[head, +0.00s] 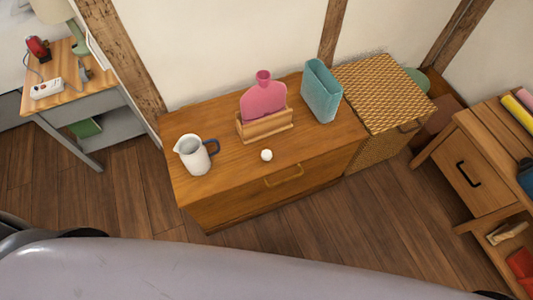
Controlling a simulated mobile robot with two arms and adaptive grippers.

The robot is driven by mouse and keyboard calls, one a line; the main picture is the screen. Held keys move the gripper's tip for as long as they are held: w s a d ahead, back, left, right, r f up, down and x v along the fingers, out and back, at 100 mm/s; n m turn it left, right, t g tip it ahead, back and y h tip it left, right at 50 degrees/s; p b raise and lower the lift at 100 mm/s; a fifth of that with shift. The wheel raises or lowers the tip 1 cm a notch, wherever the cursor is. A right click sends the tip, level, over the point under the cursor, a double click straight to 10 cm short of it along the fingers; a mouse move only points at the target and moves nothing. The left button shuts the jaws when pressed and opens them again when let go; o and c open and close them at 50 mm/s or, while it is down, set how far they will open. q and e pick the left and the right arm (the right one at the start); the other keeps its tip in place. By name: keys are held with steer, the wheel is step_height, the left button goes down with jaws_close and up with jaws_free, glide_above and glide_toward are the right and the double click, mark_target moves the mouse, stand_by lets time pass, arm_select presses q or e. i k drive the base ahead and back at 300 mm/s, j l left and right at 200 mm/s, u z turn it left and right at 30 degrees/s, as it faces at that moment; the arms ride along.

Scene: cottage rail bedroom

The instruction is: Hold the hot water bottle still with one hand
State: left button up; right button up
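A pink hot water bottle (264,99) stands upright in a light wooden holder (266,126) on top of a low wooden chest (216,182). Its neck and cap point up, and its lower part is hidden by the holder's front. Neither of my grippers is in the head view. Nothing touches the bottle except the holder.
A white jug (192,156) stands left of the holder, a small white ball (267,155) in front, a teal container (321,92) to the right. A wicker chest (384,88) adjoins on the right. A side table (58,103) stands left. Wooden floor (290,225) in front is clear.

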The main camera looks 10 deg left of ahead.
mark_target(268, 98)
steer(key=z, duration=1.7)
steer(key=k+j, duration=0.45)
steer(key=k, duration=0.15)
steer(key=k+j, duration=0.4)
steer(key=k, duration=0.15)
